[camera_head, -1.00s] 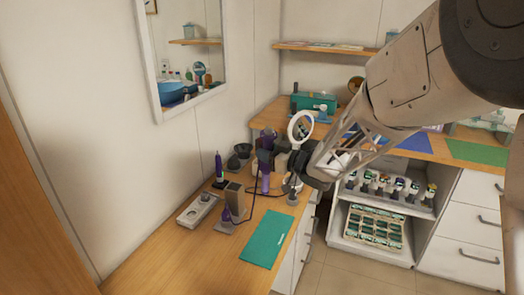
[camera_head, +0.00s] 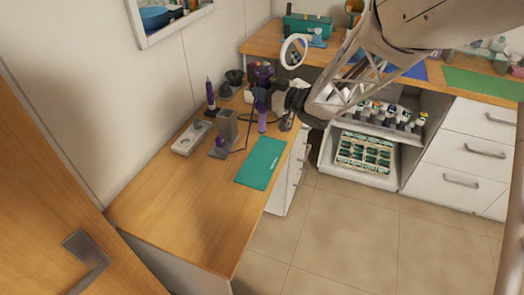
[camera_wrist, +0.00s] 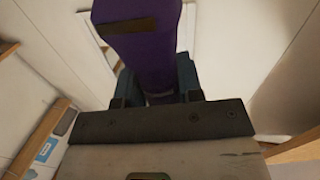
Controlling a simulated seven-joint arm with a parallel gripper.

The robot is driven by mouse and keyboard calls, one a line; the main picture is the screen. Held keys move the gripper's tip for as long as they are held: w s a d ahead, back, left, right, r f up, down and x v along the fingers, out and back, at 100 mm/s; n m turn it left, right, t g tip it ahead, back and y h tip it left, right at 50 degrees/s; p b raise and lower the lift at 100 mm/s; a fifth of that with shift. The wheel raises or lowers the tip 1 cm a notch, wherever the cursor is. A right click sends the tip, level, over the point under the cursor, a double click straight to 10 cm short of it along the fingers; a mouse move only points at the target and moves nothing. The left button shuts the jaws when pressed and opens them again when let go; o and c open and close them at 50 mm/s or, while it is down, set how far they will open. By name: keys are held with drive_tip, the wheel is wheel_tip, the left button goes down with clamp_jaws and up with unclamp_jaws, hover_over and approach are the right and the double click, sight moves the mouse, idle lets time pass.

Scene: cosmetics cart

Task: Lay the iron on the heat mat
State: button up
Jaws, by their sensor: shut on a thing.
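My gripper (camera_head: 262,98) is shut on a purple tool, which looks like the iron (camera_wrist: 145,45); in the head view its purple body (camera_head: 262,122) hangs upright below the jaws. In the wrist view the purple body rises from between my dark fingers. The teal heat mat (camera_head: 260,163) lies flat and bare on the left wooden counter, near its right edge. The held tool is above and behind the mat, apart from it. Its lower end is near the counter; I cannot tell whether it touches.
A dark cord runs nearby. A round mirror (camera_head: 294,50) stands behind. The front counter is clear.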

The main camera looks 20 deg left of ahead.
sight(262, 122)
drive_tip(key=s+d+f+h, duration=0.1)
drive_tip(key=s+d+f, duration=0.7)
drive_tip(key=s, duration=0.3)
drive_tip(key=shift+s+f+m, duration=0.2)
drive_tip(key=shift+f+m, duration=0.1)
drive_tip(key=shift+m, duration=0.1)
drive_tip(key=w+a, duration=0.3)
drive_tip(key=w, duration=0.1)
drive_tip(key=w+a+f, duration=0.1)
drive_tip(key=w+a, duration=0.2)
drive_tip(key=w, duration=0.1)
drive_tip(key=w+a, duration=0.3)
drive_tip(key=w, duration=0.2)
drive_tip(key=shift+f, duration=0.2)
drive_tip(key=shift+f, duration=1.8)
drive_tip(key=o, duration=1)
drive_tip(key=shift+f, duration=0.15)
drive_tip(key=shift+c, duration=0.2)
drive_tip(key=shift+r, duration=0.2)
